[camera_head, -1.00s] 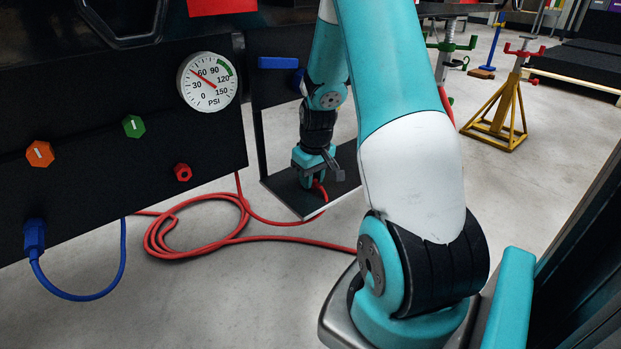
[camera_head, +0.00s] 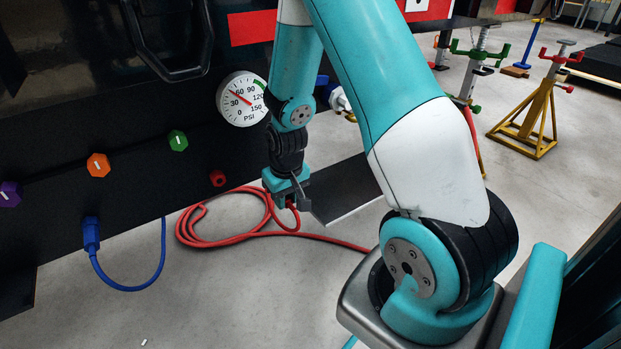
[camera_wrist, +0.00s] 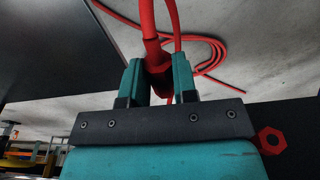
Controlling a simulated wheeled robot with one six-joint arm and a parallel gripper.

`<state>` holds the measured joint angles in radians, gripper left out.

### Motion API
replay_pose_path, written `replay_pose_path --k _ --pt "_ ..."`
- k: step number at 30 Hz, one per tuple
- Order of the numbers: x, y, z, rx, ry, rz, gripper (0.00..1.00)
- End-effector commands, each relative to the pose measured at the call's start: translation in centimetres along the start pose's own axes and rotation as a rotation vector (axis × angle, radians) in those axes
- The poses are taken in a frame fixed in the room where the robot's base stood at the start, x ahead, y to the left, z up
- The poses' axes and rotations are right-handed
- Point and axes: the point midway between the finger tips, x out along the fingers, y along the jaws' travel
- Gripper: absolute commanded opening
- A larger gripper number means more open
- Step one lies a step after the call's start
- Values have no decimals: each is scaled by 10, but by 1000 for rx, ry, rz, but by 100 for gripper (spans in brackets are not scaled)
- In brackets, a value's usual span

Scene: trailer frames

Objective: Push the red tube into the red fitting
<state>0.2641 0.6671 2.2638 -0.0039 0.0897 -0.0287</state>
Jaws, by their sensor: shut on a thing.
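The red tube (camera_head: 330,239) lies in loose loops on the floor and rises to my gripper (camera_head: 287,198). In the wrist view my gripper (camera_wrist: 157,66) is shut on the tube's thicker end (camera_wrist: 157,50), with one finger on each side; the very tip is partly hidden between the fingers. The red fitting (camera_head: 217,178) is a small hexagonal piece with a dark hole, low on the dark panel, left of my gripper and apart from it. The fitting also shows at the right of the wrist view (camera_wrist: 270,141).
The dark panel (camera_head: 60,165) carries a pressure gauge (camera_head: 242,99), a green fitting (camera_head: 178,141), an orange fitting (camera_head: 99,165) and a purple one (camera_head: 10,193). A blue tube (camera_head: 130,288) hangs from a blue connector. A yellow jack stand (camera_head: 528,120) is at back right.

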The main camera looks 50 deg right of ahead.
Motion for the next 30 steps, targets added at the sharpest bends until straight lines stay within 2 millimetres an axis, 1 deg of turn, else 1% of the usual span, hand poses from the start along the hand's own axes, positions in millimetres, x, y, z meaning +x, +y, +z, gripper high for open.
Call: replay_pose_path --k 1,3,7,11,22,26,30 --pt "-2 -10 0 -5 -1 0 6" --pt "-2 -19 0 -3 -2 0 6" --pt "0 -29 0 -1 -1 1 6" --pt "0 -32 0 1 0 1 6" --pt "-1 -32 0 1 0 1 6" --pt "-17 -32 -2 1 0 0 6" --pt "-45 -32 -6 1 0 0 6"
